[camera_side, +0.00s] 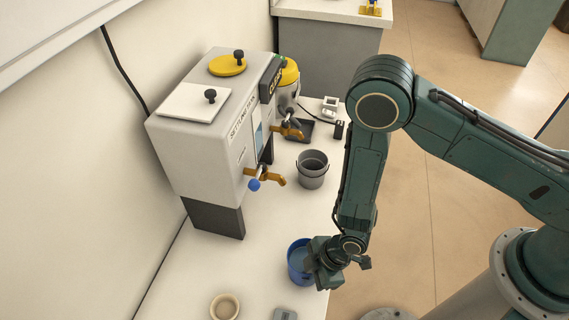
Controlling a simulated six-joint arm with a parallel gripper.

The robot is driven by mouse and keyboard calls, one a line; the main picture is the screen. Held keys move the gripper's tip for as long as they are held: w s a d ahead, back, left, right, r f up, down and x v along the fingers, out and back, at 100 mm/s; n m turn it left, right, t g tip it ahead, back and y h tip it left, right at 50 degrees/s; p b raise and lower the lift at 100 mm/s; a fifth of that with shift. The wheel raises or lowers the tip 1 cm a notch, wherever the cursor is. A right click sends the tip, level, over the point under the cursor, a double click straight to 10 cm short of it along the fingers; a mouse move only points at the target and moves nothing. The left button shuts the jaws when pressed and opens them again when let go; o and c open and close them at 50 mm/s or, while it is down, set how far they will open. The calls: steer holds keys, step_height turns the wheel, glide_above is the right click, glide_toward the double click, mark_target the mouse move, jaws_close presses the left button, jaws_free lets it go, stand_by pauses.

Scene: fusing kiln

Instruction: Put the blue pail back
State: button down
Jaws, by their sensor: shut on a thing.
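The blue pail (298,262) is at the front edge of the white bench, low in the picture. My gripper (318,268) is at the pail's right side and shut on it. The jaws cover the right part of the pail, so the exact grip is hidden. The pail looks upright and has darker blue contents or an inner wall showing. I cannot tell whether its base touches the bench.
A grey pail (313,169) stands near a box-shaped settling tank (215,115) with brass taps. A cream ring-shaped dish (225,307) and a small grey device (285,314) lie nearby. The bench (255,220) is clear between the blue pail and tank.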

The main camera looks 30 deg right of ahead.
steer(key=shift+f, duration=0.1)
steer(key=c, duration=1.6)
jaws_free()
steer(key=shift+o, duration=0.2)
steer(key=v, duration=1.2)
